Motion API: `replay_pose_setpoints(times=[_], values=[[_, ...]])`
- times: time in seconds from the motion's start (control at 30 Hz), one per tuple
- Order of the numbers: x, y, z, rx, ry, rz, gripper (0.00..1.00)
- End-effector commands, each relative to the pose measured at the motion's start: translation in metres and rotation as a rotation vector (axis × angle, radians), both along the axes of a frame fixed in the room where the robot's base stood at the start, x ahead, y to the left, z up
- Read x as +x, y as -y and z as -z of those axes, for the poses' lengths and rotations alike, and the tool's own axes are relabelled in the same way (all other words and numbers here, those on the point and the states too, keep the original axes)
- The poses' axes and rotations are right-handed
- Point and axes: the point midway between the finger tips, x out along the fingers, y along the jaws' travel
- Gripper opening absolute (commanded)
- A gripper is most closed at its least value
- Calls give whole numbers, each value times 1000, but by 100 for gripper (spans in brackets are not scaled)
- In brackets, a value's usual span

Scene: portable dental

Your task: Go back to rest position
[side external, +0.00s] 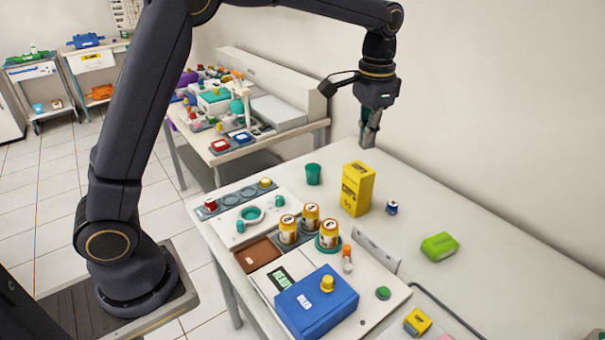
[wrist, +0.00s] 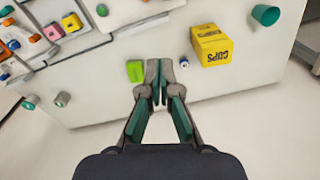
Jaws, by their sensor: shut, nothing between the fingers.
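My gripper (side external: 370,135) hangs pointing down near the back wall, above the far edge of the white table (side external: 460,210). In the wrist view my gripper (wrist: 159,98) has its two fingertips together, with nothing between them. The yellow cups box (side external: 357,188) stands on the table in front of it, to the left in the side view. The box also shows in the wrist view (wrist: 212,45), apart from the fingers. The green block (wrist: 136,71) appears just left of the fingertips in the wrist view, and on the table at the right in the side view (side external: 439,246).
A teal cup (side external: 313,174) and a small blue-and-white jar (side external: 392,207) stand near the box. Orange jars (side external: 311,215) and a blue box (side external: 316,302) sit on the workstation panel. A second cluttered table (side external: 280,140) stands behind. The table's right part is mostly clear.

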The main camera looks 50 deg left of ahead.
Motion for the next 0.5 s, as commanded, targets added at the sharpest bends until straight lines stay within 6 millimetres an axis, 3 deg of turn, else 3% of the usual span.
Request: replay_pose_setpoints(times=[0.03, 0.2, 0.37, 0.5], values=[[-18, -9, -30, -11, 55, -19, 0], [-88, -32, -88, -36, 208, -78, 0], [-162, -47, -105, -57, 342, -138, 0], [-218, -54, -88, -72, 436, -188, 0]])
